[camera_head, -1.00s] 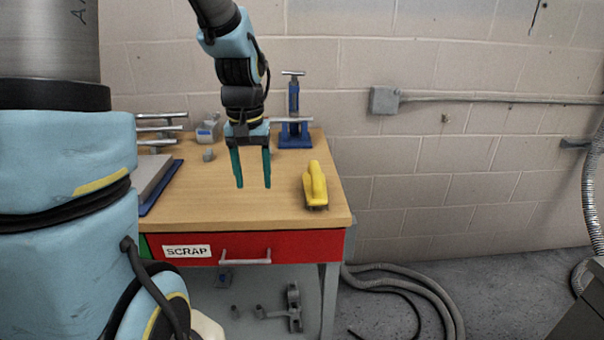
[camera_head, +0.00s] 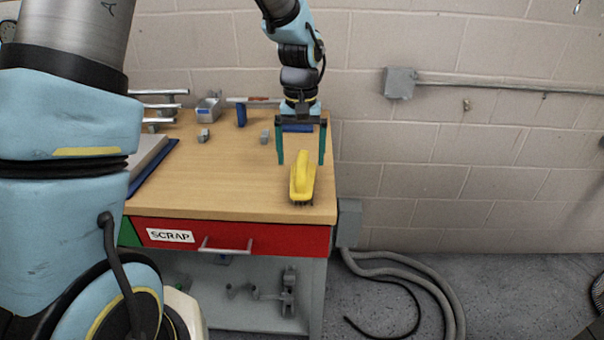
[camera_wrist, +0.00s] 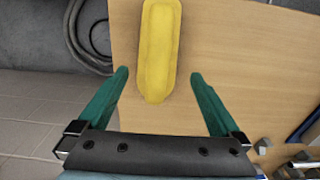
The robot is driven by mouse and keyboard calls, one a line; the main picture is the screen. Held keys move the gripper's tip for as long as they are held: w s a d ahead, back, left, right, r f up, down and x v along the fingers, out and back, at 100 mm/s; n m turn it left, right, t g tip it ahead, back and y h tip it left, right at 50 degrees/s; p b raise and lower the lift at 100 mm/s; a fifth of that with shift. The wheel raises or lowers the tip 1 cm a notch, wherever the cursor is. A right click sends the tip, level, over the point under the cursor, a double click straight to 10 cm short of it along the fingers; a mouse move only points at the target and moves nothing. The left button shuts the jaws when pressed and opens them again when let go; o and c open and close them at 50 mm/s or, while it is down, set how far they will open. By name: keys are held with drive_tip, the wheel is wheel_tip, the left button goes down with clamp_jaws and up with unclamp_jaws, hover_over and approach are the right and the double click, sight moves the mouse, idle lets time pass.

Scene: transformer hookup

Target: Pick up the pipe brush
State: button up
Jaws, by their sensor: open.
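The pipe brush (camera_head: 302,179) has a yellow handle and dark bristles underneath. It lies on the wooden bench top near its right front corner. My gripper (camera_head: 301,162) is open and empty, with its teal fingers pointing down above and slightly behind the brush in the head view. In the wrist view, the yellow brush (camera_wrist: 160,48) extends upward from between the open fingertips of my gripper (camera_wrist: 158,74), nearly centred. The bristles are hidden in the wrist view.
The workbench (camera_head: 215,187) has a red drawer labelled SCRAP (camera_head: 260,239). A blue-based tool (camera_head: 242,113), small grey parts (camera_head: 204,134) and metal bars (camera_head: 160,105) stand toward the back. The bench top left of the brush is clear. A hose (camera_head: 425,290) lies on the floor at right.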

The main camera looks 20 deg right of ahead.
drive_tip(key=f, duration=0.1)
drive_tip(key=f+p, duration=0.1)
drive_tip(key=f, duration=0.3)
drive_tip(key=shift+s, duration=0.35)
drive_tip(key=shift+c, duration=0.2)
drive_tip(key=shift+d, duration=0.1)
drive_tip(key=c, duration=1.4)
